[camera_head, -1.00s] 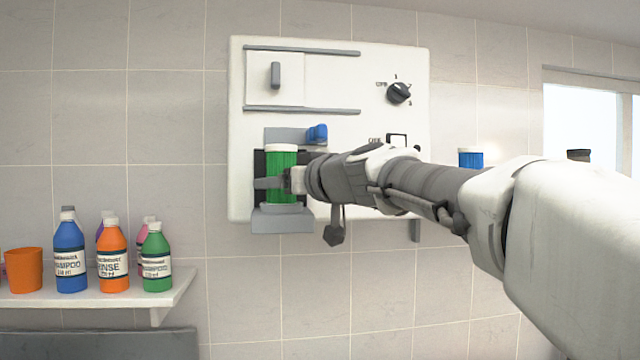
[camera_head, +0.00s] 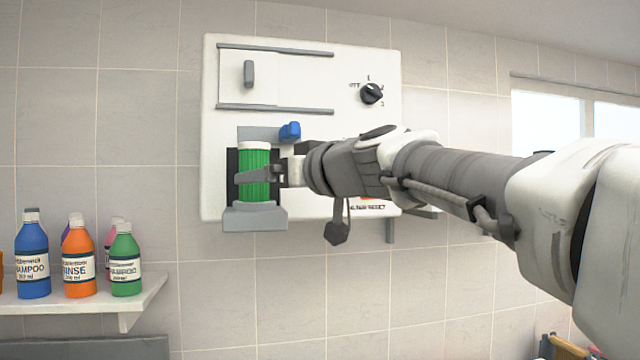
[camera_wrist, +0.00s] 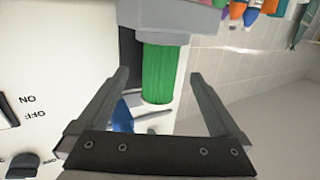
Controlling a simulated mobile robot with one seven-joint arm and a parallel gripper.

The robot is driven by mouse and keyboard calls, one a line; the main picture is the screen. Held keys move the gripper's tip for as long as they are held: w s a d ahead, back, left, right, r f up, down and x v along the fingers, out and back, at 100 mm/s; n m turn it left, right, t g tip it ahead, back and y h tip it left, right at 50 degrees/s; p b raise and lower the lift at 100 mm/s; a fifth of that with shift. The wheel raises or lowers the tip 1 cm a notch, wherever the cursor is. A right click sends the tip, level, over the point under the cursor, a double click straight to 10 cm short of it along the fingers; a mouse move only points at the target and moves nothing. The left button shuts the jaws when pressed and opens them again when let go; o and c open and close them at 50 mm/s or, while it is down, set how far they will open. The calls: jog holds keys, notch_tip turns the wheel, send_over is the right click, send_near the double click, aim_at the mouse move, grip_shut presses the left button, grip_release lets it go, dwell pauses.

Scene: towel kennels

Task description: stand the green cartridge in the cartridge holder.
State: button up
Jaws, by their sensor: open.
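The green cartridge (camera_head: 255,172), ribbed with a white cap, stands upright in the grey cartridge holder (camera_head: 255,218) on the white wall panel. In the wrist view the cartridge (camera_wrist: 158,75) shows between my fingers, its lower end at the grey holder (camera_wrist: 175,18). My gripper (camera_head: 262,174) is at the cartridge's right side, one finger passing in front of it. In the wrist view my gripper (camera_wrist: 155,85) is open, with a gap between each finger and the cartridge. The cartridge's foot is hidden by the holder's front.
A blue lever (camera_head: 290,131) sits just above and right of the cartridge. The panel (camera_head: 300,60) also carries a sliding cover (camera_head: 249,80) and a black dial (camera_head: 372,93). A shelf (camera_head: 140,292) with several bottles stands lower left.

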jog(key=f+b+v, duration=0.1)
jog(key=b+v, duration=0.1)
jog(key=v, duration=0.9)
jog(key=shift+s+r, duration=0.3)
jog(key=shift+r, duration=0.15)
jog(key=shift+a, duration=0.1)
jog(key=s+d+f+m+g+h, duration=0.2)
jog(key=s+d+f, duration=0.3)
jog(key=f, duration=0.8)
jog(key=s+d+f+m+g+h, duration=0.2)
jog(key=s+d+f+h, duration=0.3)
jog(key=f, duration=0.9)
jog(key=s+d+f+m+g+h, duration=0.3)
jog(key=s+f, duration=0.4)
jog(key=f, duration=0.6)
jog(key=d+m+h, duration=0.1)
jog(key=d, duration=0.1)
jog(key=shift+d+f, duration=0.25)
